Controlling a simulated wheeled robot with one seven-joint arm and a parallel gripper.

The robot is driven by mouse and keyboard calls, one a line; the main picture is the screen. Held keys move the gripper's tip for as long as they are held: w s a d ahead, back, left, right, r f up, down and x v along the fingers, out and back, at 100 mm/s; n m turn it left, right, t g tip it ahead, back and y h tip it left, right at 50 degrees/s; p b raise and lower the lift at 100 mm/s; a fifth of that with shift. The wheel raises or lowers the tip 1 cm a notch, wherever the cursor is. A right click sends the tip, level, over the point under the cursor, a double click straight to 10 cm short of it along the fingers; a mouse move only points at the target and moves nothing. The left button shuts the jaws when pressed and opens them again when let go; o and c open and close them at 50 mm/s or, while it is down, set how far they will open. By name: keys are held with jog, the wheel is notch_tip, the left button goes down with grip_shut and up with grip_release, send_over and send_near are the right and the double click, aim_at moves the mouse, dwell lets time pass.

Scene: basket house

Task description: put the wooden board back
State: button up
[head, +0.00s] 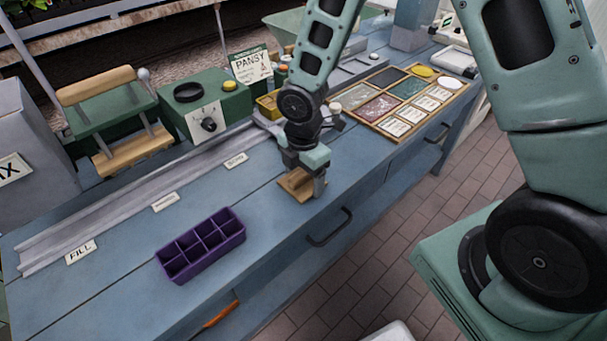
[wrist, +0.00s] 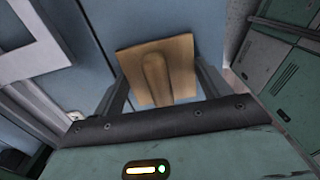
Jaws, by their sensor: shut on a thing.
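The wooden board (head: 291,190) is a small, square, light brown piece with a raised rounded grip along its middle. My gripper (head: 304,181) points down near the front edge of the blue bench and is shut on the board. In the wrist view the board (wrist: 157,72) lies between the two fingers of my gripper (wrist: 165,85), with its grip running away from the palm. The gripper partly hides the board in the head view. I cannot tell if the board touches the bench top or hangs slightly above it.
A purple divided tray (head: 201,245) sits on the blue bench, left of my gripper. A metal rail (head: 130,207) with labels including FILL runs behind. A green and wooden device (head: 108,115) and a green box with a knob (head: 206,108) stand at the back. A wooden compartment tray (head: 374,124) lies right.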

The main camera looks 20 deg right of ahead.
aim_at(302, 173)
jog(key=o, duration=1.1)
jog(key=shift+s+f, duration=0.1)
jog(key=shift+f, duration=0.25)
jog(key=shift+o, duration=0.5)
jog(key=shift+s+f, duration=0.1)
jog(key=shift+s, duration=0.05)
notch_tip(302, 173, up, 18)
jog(key=p, duration=0.2)
jog(key=s+a+r+m, duration=0.1)
jog(key=s+a+m, duration=0.2)
jog(key=s+m, duration=0.4)
jog(key=s+a+r+m, duration=0.1)
jog(key=s+a+m, duration=0.2)
jog(key=s+m, duration=0.4)
jog(key=shift+s+a+r+y, duration=0.3)
jog(key=shift+s+r, duration=0.1)
jog(key=shift+s, duration=2.45)
